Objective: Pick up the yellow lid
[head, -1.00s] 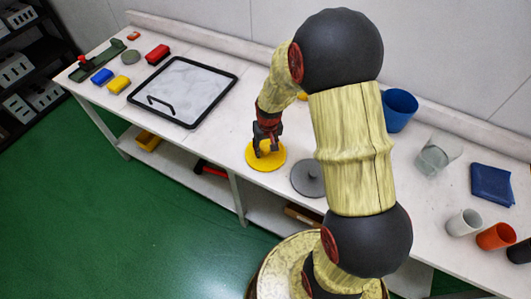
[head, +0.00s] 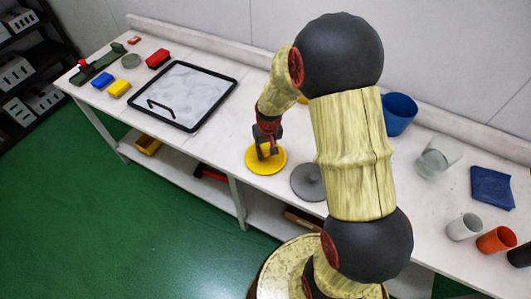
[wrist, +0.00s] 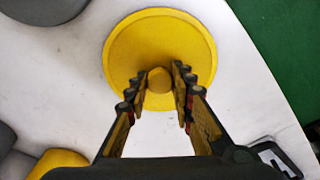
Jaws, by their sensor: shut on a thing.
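The yellow lid (head: 265,167) is a round disc with a knob in its middle, near the front edge of the table. In the wrist view the lid (wrist: 160,40) fills the upper middle. My gripper (head: 266,152) is directly over the lid, pointing down. In the wrist view my gripper (wrist: 158,82) has its two fingers on either side of the knob, shut on it. I cannot tell whether the lid still touches the table.
A grey lid (head: 308,182) lies just right of the yellow one. A black-framed tray (head: 237,82) is to the left. A blue cup (head: 400,112), a clear beaker (head: 436,160) and a blue cloth (head: 492,187) are on the right. Bare table lies between the tray and the lid.

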